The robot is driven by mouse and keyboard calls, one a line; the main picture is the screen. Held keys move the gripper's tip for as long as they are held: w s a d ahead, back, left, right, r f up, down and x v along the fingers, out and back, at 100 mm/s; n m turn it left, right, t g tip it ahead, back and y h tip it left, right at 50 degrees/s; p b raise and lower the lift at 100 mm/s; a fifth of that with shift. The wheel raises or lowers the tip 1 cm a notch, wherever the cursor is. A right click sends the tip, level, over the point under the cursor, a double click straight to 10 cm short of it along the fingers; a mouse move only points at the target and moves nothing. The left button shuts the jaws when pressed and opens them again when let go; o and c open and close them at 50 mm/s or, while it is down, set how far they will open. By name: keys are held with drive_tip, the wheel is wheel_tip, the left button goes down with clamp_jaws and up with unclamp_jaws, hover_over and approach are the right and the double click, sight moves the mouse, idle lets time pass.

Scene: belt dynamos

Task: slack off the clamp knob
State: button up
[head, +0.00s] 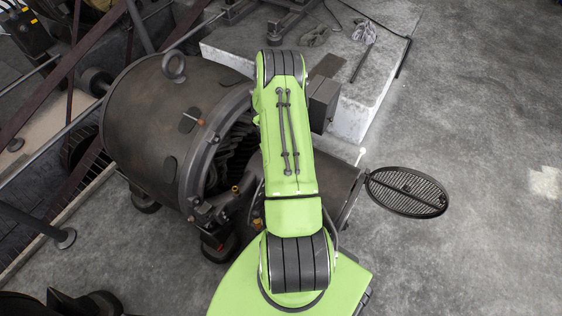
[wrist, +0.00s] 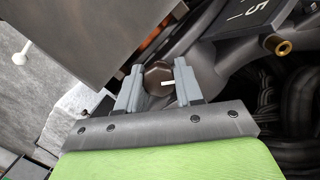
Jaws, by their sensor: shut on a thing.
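The clamp knob (wrist: 157,80) is dark brown and roughly round with flattened sides, with a white line on its face. The line lies nearly level and points right in the wrist view. My gripper (wrist: 159,70) has its two grey fingers closed on opposite sides of the knob. In the head view my green arm covers the gripper and the knob, at the open end of the large dark dynamo (head: 150,115).
A plate marked 5 (wrist: 252,16) and a brass fitting (wrist: 284,48) are right of the fingers. A grey box face (wrist: 85,35) is close on the left. A round grille (head: 408,191) stands out over open floor. Gloves (head: 315,37) lie on the pale plinth (head: 352,118).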

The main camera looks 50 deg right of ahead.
drive_tip(key=n, duration=0.3)
drive_tip(key=shift+a+n+h, duration=0.1)
drive_tip(key=shift+n+h, duration=0.2)
drive_tip(key=shift+s+n+h+b, duration=0.1)
drive_tip(key=shift+n+h+b, duration=0.25)
drive_tip(key=shift+n, duration=1.65)
drive_tip(key=o, duration=0.8)
drive_tip(key=shift+c, duration=0.2)
drive_tip(key=p+v, duration=0.5)
drive_tip(key=v, duration=1)
drive_tip(key=shift+w+r, duration=0.2)
drive_tip(key=shift+r, duration=0.1)
